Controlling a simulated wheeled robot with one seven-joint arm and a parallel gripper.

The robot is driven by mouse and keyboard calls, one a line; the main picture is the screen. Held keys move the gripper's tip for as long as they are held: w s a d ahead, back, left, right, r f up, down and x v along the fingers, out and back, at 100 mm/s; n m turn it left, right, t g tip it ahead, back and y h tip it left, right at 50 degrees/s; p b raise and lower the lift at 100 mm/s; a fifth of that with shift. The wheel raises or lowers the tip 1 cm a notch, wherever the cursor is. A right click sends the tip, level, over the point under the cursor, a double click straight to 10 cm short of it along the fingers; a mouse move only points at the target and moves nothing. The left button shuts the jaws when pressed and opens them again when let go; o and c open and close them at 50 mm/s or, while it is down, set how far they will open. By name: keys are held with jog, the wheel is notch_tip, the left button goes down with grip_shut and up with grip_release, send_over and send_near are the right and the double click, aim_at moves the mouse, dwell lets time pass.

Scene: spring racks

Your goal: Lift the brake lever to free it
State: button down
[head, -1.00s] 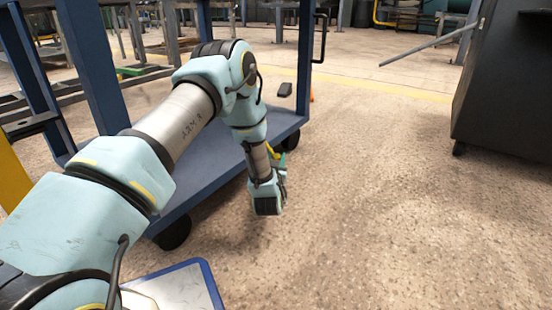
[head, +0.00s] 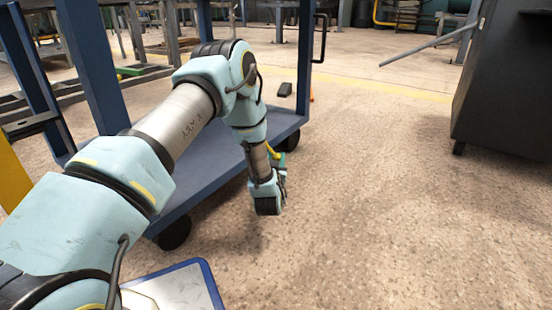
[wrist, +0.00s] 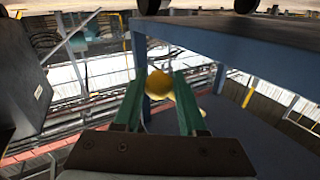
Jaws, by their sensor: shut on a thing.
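The brake lever's round yellow knob (wrist: 160,84) sits between the two green fingers of my gripper (wrist: 157,92) in the wrist view. The fingers are shut on it, one on each side. The lever's shaft is mostly hidden behind the knob and fingers. The cart's frame also shows close by in the wrist view (wrist: 225,45).
A dark cabinet (head: 505,95) stands to the right. A blue-edged white panel (head: 190,285) is at the bottom. Open floor (head: 375,190) lies right of the cart.

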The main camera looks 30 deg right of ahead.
jog(key=shift+s+d+r, duration=0.1)
jog(key=shift+r, duration=0.05)
jog(key=p, duration=0.1)
jog(key=r+p, duration=0.1)
jog(key=shift+s+d+r+n+g+p, duration=0.2)
jog(key=shift+s+n+g+p, duration=0.1)
jog(key=shift+s+n+p, duration=0.1)
notch_tip(320, 180, up, 14)
jog(key=n+g+p, duration=0.5)
jog(key=n+p, duration=0.3)
jog(key=p, duration=1.1)
jog(key=shift+r+p, duration=0.2)
jog(key=shift+p, duration=0.15)
jog(key=shift+w, duration=0.1)
jog(key=c, duration=0.5)
grip_release()
jog(key=shift+f, duration=0.1)
jog(key=shift+s, duration=0.2)
